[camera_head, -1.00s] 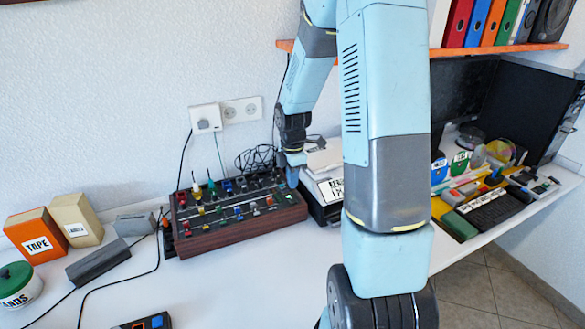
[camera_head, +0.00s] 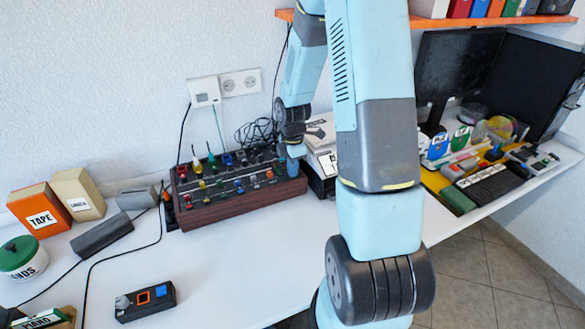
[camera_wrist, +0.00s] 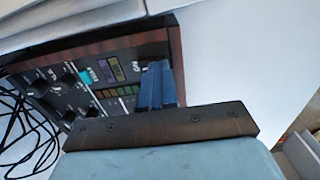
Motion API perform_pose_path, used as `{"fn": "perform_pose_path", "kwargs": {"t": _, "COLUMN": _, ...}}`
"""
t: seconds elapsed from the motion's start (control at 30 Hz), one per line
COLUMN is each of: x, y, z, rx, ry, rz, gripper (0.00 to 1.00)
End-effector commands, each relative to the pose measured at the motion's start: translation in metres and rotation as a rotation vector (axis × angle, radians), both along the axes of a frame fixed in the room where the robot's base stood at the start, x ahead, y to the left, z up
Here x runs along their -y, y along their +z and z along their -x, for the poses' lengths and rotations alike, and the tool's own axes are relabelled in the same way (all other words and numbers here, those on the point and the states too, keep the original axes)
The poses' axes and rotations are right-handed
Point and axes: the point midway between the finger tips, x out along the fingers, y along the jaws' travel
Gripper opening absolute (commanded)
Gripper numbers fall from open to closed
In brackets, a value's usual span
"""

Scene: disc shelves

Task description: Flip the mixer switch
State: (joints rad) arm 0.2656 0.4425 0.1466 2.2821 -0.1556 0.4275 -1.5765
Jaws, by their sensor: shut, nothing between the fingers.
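The mixer (camera_head: 236,208) is a dark panel with brown wooden sides and several coloured knobs and sliders, on the desk against the wall. My gripper (camera_head: 293,166) is at the mixer's right end, with its tip close over the panel. In the wrist view the blue fingers (camera_wrist: 160,88) are shut together with nothing between them, over the panel (camera_wrist: 78,92) near a wooden edge. A small dark part shows beside the fingertips, but I cannot tell whether it is the switch or whether they touch it. The fingers hide part of the panel.
A printer-like box with papers (camera_head: 322,150) stands just right of the mixer. Black cables (camera_wrist: 25,135) lie behind it. A small control box (camera_head: 145,302), a tape box (camera_head: 40,212) and a green-lidded jar (camera_head: 22,258) are left. The front desk is mostly clear.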

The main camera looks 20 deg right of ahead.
Motion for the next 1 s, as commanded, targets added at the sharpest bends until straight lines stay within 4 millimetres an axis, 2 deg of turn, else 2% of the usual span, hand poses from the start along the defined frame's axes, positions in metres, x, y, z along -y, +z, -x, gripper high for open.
{"fn": "perform_pose_path", "kwargs": {"t": 0.1, "x": 0.0005, "y": -0.0100, "z": 0.0065, "rx": -0.009, "ry": -0.001, "rz": -0.002, "gripper": 0.00}}
{"fn": "perform_pose_path", "kwargs": {"t": 0.3, "x": -0.0002, "y": -0.0129, "z": 0.0111, "rx": -0.017, "ry": -0.001, "rz": -0.004, "gripper": 0.00}}
{"fn": "perform_pose_path", "kwargs": {"t": 0.77, "x": 0.0011, "y": -0.0139, "z": 0.0114, "rx": -0.019, "ry": -0.003, "rz": -0.003, "gripper": 0.00}}
{"fn": "perform_pose_path", "kwargs": {"t": 1.0, "x": 0.0017, "y": -0.0125, "z": 0.0047, "rx": -0.019, "ry": -0.004, "rz": -0.002, "gripper": 0.00}}
